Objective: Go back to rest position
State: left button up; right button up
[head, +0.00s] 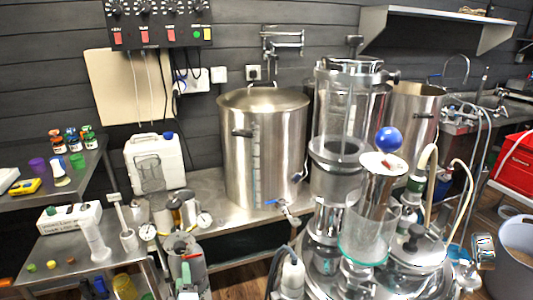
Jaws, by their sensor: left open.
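Most of my left arm is outside the picture. My right gripper is not in view.
The small steel table (82,252) holds cylinders and a white box (69,218). A white jerrycan (154,165) and a large steel pot (263,150) stand on the bench behind. Glass and steel vessels (365,225) crowd the right. A grey bucket (515,262) stands far right.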

pick_arm(q)
jog(key=s+d+f+m+g+h+p, duration=0.1)
jog(key=s+m, duration=0.5)
jog(key=s, duration=0.7)
jog(key=s+d+f+m+g+h+p, duration=0.1)
jog(key=s+d+f+m+g+h, duration=0.3)
jog(key=s, duration=1)
jog(key=s+d+f+m+g+h+p, duration=0.2)
jog(key=s+d+m+g+h, duration=0.1)
jog(key=s+m, duration=0.7)
jog(key=s+h, duration=0.1)
jog(key=s, duration=0.3)
jog(key=shift+s+f, duration=0.2)
jog(key=shift+f, duration=0.1)
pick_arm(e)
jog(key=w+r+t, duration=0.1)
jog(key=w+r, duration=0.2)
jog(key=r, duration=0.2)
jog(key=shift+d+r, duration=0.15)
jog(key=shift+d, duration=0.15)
